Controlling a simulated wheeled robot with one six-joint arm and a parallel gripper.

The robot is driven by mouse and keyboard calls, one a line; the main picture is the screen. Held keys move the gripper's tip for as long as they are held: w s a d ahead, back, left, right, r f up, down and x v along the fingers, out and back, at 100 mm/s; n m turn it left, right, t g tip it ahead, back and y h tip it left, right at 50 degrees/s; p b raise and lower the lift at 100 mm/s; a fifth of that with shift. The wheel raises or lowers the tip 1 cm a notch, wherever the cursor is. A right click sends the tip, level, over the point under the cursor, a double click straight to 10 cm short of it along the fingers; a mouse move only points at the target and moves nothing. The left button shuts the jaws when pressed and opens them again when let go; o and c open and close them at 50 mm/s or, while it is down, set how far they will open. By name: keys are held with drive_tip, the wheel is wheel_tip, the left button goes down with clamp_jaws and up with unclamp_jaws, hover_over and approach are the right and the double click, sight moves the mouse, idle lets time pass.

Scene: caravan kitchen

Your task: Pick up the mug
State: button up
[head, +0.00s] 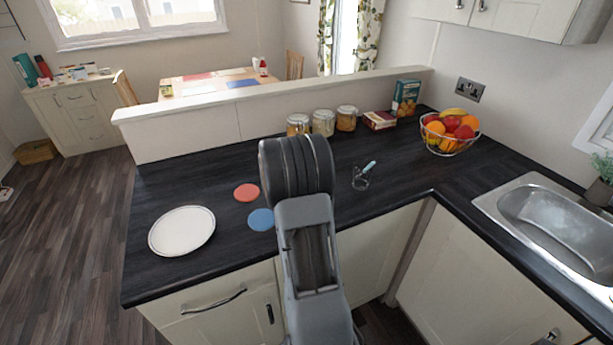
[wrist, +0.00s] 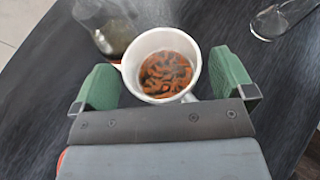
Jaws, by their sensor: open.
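The mug (wrist: 163,68) is white and shows in the wrist view from above, with a reddish-brown pattern or contents inside; I cannot tell which. It stands between the green fingers of my gripper (wrist: 165,84), which is open. A dark gap shows between the mug and the right finger; the left finger is close to the mug's side, and I cannot tell whether it touches. In the head view my arm hides the mug and the fingers.
A dark glass vessel (wrist: 108,32) stands close behind the mug's left side. A clear glass (wrist: 272,20) is at the upper right. On the counter (head: 338,215) are a white plate (head: 182,231), a red coaster (head: 246,192), a blue coaster (head: 261,219) and a fruit bowl (head: 450,145).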

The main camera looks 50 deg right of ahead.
drive_tip(key=shift+w+d+f, duration=0.15)
drive_tip(key=shift+d+f, duration=0.1)
drive_tip(key=shift+d, duration=0.2)
drive_tip(key=shift+c, duration=0.2)
drive_tip(key=shift+r, duration=0.1)
drive_tip(key=c, duration=1.4)
